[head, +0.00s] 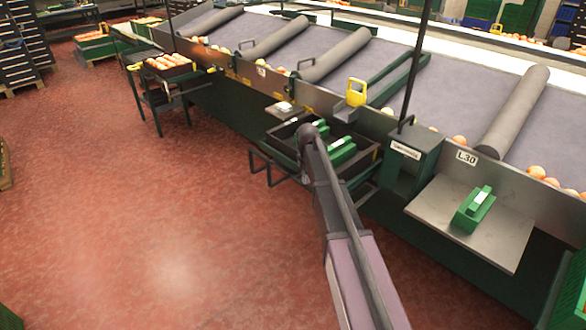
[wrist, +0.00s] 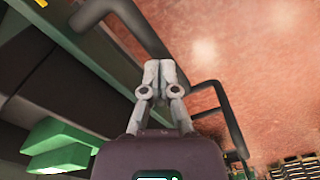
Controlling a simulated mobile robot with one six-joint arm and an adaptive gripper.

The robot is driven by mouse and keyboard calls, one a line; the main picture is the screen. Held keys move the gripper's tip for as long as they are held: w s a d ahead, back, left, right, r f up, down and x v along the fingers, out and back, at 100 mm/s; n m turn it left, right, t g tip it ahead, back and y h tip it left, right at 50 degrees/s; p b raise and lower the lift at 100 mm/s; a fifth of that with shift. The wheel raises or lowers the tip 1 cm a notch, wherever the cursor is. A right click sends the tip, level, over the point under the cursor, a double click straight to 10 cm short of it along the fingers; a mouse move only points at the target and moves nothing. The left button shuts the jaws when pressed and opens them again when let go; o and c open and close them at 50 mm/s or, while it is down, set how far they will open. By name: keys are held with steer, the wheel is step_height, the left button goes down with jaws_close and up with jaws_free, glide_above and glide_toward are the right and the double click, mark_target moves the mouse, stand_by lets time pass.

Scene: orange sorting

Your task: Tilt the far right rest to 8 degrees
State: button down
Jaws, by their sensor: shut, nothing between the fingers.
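A dark rest (head: 368,158) with a black tray-like frame stands at the sorting table's front edge, with green blocks (head: 342,150) in it. Dark bent bars (head: 262,172) stick out from its front left. I cannot tell from the pictures whether this is the far right rest, nor its exact tilt. My gripper (wrist: 159,68) is shut and empty in the wrist view. Its tips are beside a thick dark bent bar (wrist: 135,22); I cannot tell if they touch. A second bar (wrist: 228,112) is to their right. In the head view my arm hides the gripper.
A metal shelf (head: 493,244) with a green device (head: 473,208) juts out at right, below the label L30. A grey-green box (head: 412,160) with a post stands between. A stand with a crate of oranges (head: 168,66) is farther left. The red floor (head: 165,200) at left is clear.

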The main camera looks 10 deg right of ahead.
mark_target(306, 185)
steer(key=shift+f+b, duration=1.6)
steer(key=shift+f, duration=0.1)
stand_by(2.2)
steer(key=shift+r, duration=0.1)
steer(key=shift+r+p, duration=4.45)
steer(key=shift+p, duration=0.1)
steer(key=s+m, duration=0.1)
steer(key=s, duration=2.9)
step_height(306, 185, up, 16)
steer(key=p, duration=1.6)
steer(key=shift+w+d, duration=0.3)
steer(key=shift+w, duration=0.05)
